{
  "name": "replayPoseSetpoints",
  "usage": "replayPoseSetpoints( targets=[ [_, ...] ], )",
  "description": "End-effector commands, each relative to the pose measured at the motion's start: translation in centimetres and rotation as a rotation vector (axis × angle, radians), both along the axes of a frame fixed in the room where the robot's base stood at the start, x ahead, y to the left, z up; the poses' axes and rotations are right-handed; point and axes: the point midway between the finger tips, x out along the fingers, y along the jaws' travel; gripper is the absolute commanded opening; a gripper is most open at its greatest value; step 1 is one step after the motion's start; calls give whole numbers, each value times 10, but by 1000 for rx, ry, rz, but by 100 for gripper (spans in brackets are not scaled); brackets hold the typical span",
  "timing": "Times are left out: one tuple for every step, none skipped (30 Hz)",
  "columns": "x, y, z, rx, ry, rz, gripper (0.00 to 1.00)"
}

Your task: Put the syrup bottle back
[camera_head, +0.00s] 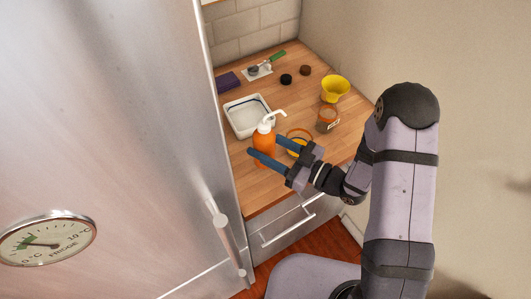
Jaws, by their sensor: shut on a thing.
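The syrup bottle (264,133) is orange with a white pump top, and it is upright at the counter's front left. My gripper (264,148) reaches in from the right, with one dark blue finger on either side of the bottle's body, and is shut on it. The near finger hides part of the bottle's lower body. I cannot tell whether the bottle's base touches the counter.
A white tray (238,122) is just behind the bottle. A round orange-rimmed item (299,133), a glass jar (327,121) and a yellow bowl (335,88) stand to the right. The fridge (110,120) bounds the left; a drawer (285,232) is below the wooden counter (290,99).

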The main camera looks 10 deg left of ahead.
Motion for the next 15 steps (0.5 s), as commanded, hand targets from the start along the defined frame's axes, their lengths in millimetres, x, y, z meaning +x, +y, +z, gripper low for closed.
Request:
replayPoseSetpoints(
  targets=[
    [0, 0, -2, 2, -1, 0, 35],
    [0, 0, -3, 2, -1, 0, 35],
    [0, 0, -5, 2, -1, 0, 35],
    [0, 0, -5, 2, -1, 0, 35],
    [0, 0, -6, 2, -1, 0, 35],
    [0, 0, -6, 3, -2, 0, 35],
    [0, 0, -6, 3, -2, 0, 35],
    [0, 0, -6, 3, -2, 0, 35],
    [0, 0, -6, 3, -2, 0, 35],
    [0, 0, -7, 3, -1, 0, 35],
    [0, 0, -8, 2, -1, 0, 35],
    [0, 0, -11, 2, 0, 0, 35],
    [0, 0, -13, 2, 0, 0, 35],
    [0, 0, -15, 2, 0, 0, 35],
    [-1, 0, -19, 3, 1, 0, 35]
  ],
)
